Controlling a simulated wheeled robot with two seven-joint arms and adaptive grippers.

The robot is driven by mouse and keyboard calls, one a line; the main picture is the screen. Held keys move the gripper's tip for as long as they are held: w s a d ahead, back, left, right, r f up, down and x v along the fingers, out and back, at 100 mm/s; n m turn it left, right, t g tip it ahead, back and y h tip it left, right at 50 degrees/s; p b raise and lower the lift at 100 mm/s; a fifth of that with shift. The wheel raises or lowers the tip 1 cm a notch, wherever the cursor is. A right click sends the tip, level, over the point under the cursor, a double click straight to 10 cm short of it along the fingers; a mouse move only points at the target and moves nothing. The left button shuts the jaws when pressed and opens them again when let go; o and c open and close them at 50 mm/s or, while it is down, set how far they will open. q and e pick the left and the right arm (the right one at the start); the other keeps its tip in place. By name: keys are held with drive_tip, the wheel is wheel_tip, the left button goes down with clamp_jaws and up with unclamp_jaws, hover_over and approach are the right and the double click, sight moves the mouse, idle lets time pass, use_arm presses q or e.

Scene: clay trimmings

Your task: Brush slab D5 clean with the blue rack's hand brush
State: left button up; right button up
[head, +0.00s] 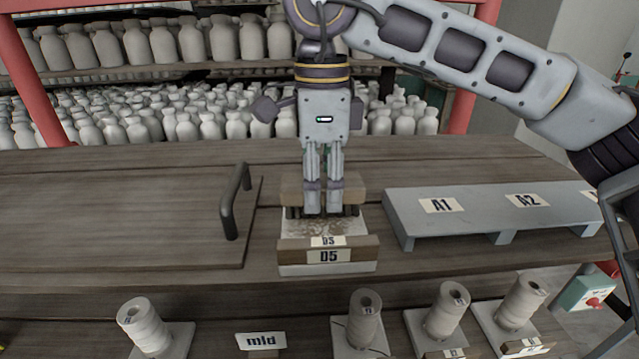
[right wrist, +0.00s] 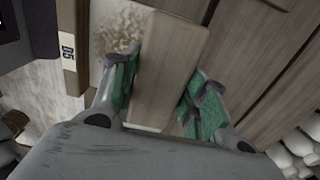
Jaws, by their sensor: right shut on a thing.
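Slab D5 (head: 355,222) lies on the wooden table in the middle of the head view, pale with brown crumbs on its top. A wooden strip with D5 labels (head: 360,246) runs along its front. My right gripper (head: 323,211) points down over the slab and is shut on the hand brush (head: 293,190). The brush's wooden block (right wrist: 170,65) lies between the green-padded fingers in the right wrist view. Crumbs (right wrist: 115,30) show on the slab beside the brush. Whether the bristles touch the slab is hidden. My left gripper is not in view.
A grey-blue raised rack (head: 470,222) labelled A1 and A2 stands close on the right. A board with a dark handle (head: 235,200) lies on the left. Several pale spools (head: 365,318) stand along the front, near a "mid" label (head: 261,341). Shelves of pale bottles fill the back.

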sight(344, 179)
drive_tip(key=shift+d, duration=0.1)
drive_tip(key=shift+d+b, duration=0.3)
drive_tip(key=shift+d, duration=0.35)
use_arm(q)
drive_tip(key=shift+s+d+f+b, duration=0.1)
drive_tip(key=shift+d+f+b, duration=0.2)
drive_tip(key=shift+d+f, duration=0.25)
use_arm(e)
drive_tip(key=shift+d+f, duration=0.1)
drive_tip(key=shift+d, duration=0.75)
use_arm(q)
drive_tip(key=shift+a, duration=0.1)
use_arm(e)
drive_tip(key=shift+a, duration=0.2)
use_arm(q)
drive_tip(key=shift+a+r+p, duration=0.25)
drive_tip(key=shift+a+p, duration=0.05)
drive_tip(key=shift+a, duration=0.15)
use_arm(e)
drive_tip(key=shift+a+f, duration=0.1)
drive_tip(key=shift+a, duration=1.25)
drive_tip(key=shift+a, duration=0.1)
